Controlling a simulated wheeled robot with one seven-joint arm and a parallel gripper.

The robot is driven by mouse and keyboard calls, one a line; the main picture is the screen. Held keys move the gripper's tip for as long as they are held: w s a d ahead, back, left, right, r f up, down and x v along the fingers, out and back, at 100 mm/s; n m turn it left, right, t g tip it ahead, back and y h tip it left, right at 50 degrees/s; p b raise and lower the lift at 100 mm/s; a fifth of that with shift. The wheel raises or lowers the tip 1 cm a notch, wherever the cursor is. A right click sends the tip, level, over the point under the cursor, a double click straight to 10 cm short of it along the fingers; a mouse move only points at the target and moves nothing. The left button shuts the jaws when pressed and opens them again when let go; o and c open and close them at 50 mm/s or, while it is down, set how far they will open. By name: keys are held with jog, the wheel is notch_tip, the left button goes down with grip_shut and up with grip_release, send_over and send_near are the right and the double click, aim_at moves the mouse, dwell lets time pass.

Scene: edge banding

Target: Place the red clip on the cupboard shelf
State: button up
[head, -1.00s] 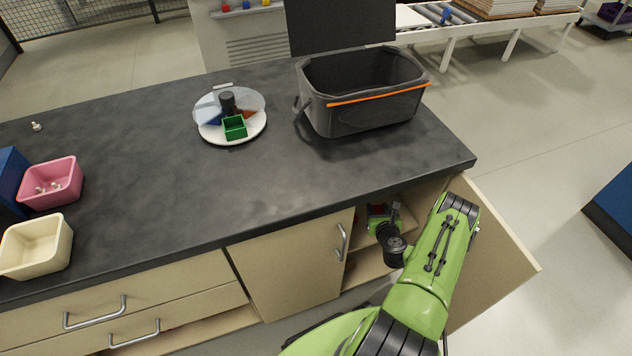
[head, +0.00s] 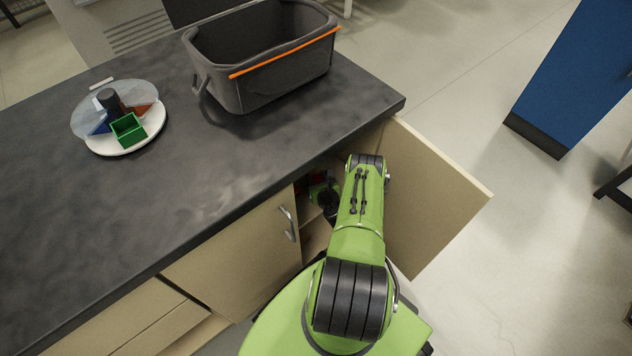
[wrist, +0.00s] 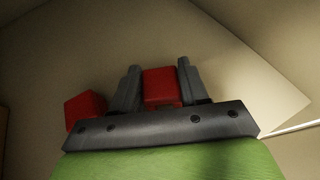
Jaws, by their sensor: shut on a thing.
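The red clip (wrist: 160,87) sits between the two grey fingers of my gripper (wrist: 158,74) in the wrist view, and the gripper is shut on it. Another red block (wrist: 85,110) shows just left of the left finger; I cannot tell whether it belongs to the same clip. In the head view the cupboard (head: 310,238) under the worktop has its right door open. My forearm reaches into this opening, and my gripper is mostly hidden below the worktop edge. A bit of red shows there beside my wrist. The shelf is largely hidden.
The open door (head: 430,200) stands close on the right of my arm. The closed door (head: 240,262) with its handle is on the left. On the dark worktop (head: 200,190) are a grey bin (head: 285,85) and a round plate (head: 122,145) with a green box (head: 128,130).

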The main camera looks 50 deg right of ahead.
jog(key=shift+f, duration=0.1)
jog(key=o, duration=1)
jog(key=shift+f, duration=0.15)
